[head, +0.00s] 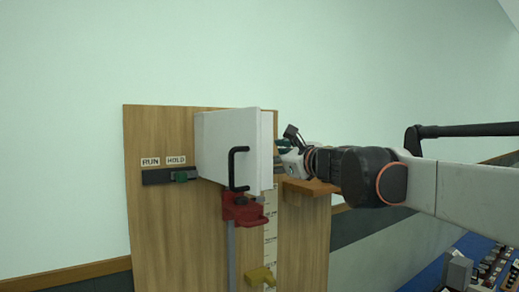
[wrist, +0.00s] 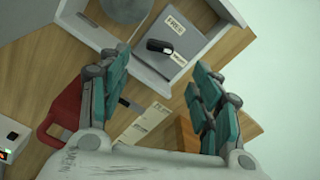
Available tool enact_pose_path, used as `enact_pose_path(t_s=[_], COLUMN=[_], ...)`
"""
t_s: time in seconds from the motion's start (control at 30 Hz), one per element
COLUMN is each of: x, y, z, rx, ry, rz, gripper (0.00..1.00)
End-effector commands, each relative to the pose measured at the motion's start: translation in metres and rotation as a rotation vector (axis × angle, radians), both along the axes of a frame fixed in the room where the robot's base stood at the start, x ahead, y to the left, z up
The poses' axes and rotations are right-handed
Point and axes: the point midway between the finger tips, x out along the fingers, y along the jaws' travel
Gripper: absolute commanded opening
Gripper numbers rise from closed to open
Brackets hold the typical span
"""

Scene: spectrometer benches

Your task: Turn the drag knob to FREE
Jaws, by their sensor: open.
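A small black knob (wrist: 160,46) sits on a grey panel (wrist: 146,68) in the wrist view. One white label (wrist: 175,25) above it seems to read FREE; a second label (wrist: 179,60) lies to its lower right, too small to read. The knob's long side lies roughly toward the second label; I cannot tell which end is the pointer. My gripper (wrist: 159,68) is open and empty, its fingers either side of the knob in the picture, apparently short of it. In the head view my gripper (head: 284,150) is partly behind a white door, which hides the knob.
The white door (head: 228,145) with a black handle (head: 233,168) stands out from the wooden board (head: 160,230). A red clamp-like part (head: 244,210) is below it. A wooden block (head: 308,187) juts out beneath my gripper. A RUN/HOLD slider (head: 172,176) is at left.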

Motion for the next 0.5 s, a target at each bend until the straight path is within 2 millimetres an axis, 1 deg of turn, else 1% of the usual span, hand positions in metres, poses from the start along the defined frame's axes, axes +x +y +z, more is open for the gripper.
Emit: enact_pose_path(t_s=[0.03,0.3,0.5], x=[0.009,0.05,0.072], y=[0.006,0.034,0.049], z=[0.002,0.002,0.002], rx=[0.0,-0.002,-0.002], ry=[0.0,-0.001,0.0], rz=[0.001,0.001,0.0], gripper=[0.58,0.58,0.58])
